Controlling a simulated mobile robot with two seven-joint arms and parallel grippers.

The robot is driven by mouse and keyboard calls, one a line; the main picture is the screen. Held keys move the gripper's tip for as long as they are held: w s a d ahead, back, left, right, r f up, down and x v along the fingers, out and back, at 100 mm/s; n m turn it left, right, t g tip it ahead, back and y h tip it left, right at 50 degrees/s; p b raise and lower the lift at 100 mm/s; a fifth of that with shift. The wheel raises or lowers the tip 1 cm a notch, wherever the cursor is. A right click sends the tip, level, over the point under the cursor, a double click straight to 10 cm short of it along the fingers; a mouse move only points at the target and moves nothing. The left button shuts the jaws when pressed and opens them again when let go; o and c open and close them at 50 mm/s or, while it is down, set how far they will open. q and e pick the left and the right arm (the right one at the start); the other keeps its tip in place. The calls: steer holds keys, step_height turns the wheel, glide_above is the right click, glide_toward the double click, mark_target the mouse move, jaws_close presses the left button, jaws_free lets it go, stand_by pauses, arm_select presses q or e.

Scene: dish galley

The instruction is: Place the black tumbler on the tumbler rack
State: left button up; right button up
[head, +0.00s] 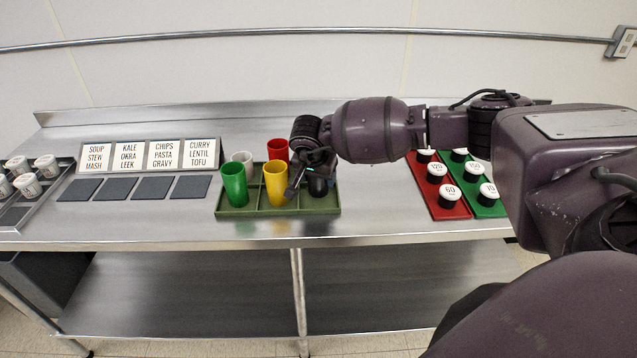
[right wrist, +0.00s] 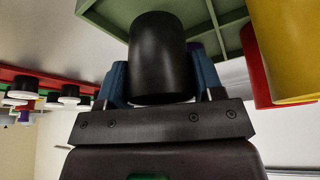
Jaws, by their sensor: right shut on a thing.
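The black tumbler (head: 318,187) is at the front right compartment of the green tumbler rack (head: 278,212), partly hidden by my right gripper (head: 312,175). In the right wrist view the black tumbler (right wrist: 160,55) stands between the blue fingers of my right gripper (right wrist: 160,88), which is shut on it. The rack (right wrist: 108,14) shows right behind the tumbler there. I cannot tell whether the tumbler's base touches the rack floor. My left gripper is not in view.
The rack also holds a green tumbler (head: 234,184), a yellow one (head: 275,184), a white one (head: 243,158) and a red one (head: 278,149). Red (head: 436,194) and green (head: 490,208) trays with lidded jars stand right. Label cards (head: 148,155), dark pads (head: 151,187) and white cups (head: 28,185) are left.

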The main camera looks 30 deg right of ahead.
steer(key=shift+f, duration=1.25)
steer(key=shift+f, duration=0.2)
steer(key=o, duration=0.9)
steer(key=shift+r, duration=0.2)
